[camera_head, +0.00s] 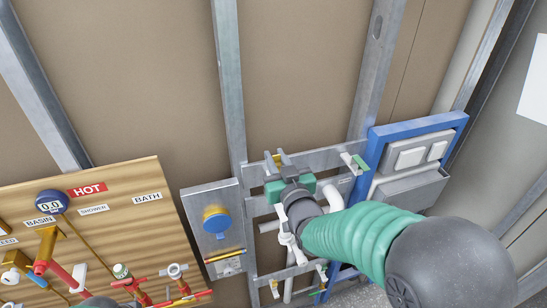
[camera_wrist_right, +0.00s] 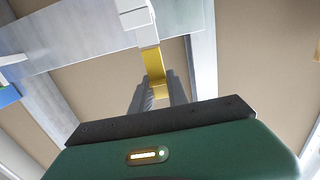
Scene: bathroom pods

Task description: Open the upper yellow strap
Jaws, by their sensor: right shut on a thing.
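In the wrist view a yellow strap (camera_wrist_right: 155,64) hangs below a white clip (camera_wrist_right: 138,16) on the grey metal rail. My right gripper (camera_wrist_right: 158,85) has its two dark fingers on either side of the yellow strap and is shut on it. In the head view my right gripper (camera_head: 278,160) is at the upper metal rail, in front of the white pipe. It hides the strap there. A lower clip with yellow (camera_head: 274,288) shows near the bottom of the frame. My left gripper is not clearly in view.
A blue-framed panel with white switch plates (camera_head: 410,155) is to the right of the metal rails. A wooden board (camera_head: 110,225) with valves, pipes and a gauge (camera_head: 50,202) is to the left. A grey plate with a round blue and yellow fitting (camera_head: 216,219) stands between.

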